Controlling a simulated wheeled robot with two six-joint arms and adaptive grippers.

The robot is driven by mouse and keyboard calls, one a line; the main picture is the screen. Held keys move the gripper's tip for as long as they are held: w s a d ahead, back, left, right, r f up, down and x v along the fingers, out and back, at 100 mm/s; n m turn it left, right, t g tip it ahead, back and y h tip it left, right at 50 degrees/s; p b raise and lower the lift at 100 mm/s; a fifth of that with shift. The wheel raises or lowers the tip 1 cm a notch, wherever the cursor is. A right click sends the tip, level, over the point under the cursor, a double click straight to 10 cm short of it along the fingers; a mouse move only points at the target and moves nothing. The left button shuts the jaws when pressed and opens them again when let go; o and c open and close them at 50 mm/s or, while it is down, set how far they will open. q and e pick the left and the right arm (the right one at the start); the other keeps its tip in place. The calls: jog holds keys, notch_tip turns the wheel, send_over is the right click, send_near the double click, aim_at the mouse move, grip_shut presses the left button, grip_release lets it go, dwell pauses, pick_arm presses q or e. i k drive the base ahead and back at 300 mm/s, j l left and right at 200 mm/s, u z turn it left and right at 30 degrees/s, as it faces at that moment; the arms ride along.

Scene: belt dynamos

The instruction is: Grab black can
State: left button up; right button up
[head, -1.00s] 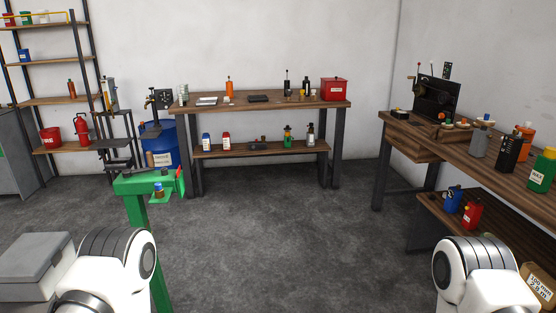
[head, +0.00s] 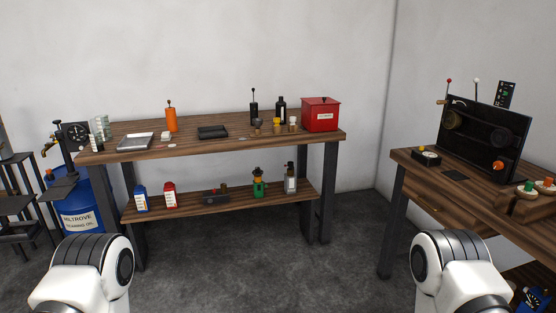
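A black can with a thin upright spout (head: 254,114) stands upright at the back of the wooden table's top, right of its middle. A dark bottle-like container (head: 281,112) stands just right of it; its exact colour is hard to tell. Which of the dark containers is the task's can is not certain from this view. White links of both my arms show at the bottom left and bottom right. Neither gripper is in view, and both arms are well short of the table.
The wooden table (head: 215,146) also bears a red box (head: 321,115), an orange bottle (head: 171,118) and a black tray (head: 212,132). Its lower shelf (head: 225,203) holds several bottles. A blue drum (head: 80,213) stands left, a workbench (head: 460,198) right. Floor before the table is clear.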

aim_at(280, 106)
jog(key=i+z, duration=0.1)
jog(key=i, duration=0.4)
jog(key=i+j+z, duration=0.1)
jog(key=i, duration=0.4)
jog(key=i+j+z, duration=0.1)
jog(key=i, duration=0.4)
jog(key=i+j+z, duration=0.1)
jog(key=i+j, duration=0.15)
jog(key=i, duration=0.25)
jog(key=i+j, duration=0.2)
jog(key=i, duration=0.3)
jog(key=i+j+z, duration=0.15)
jog(key=i, duration=0.35)
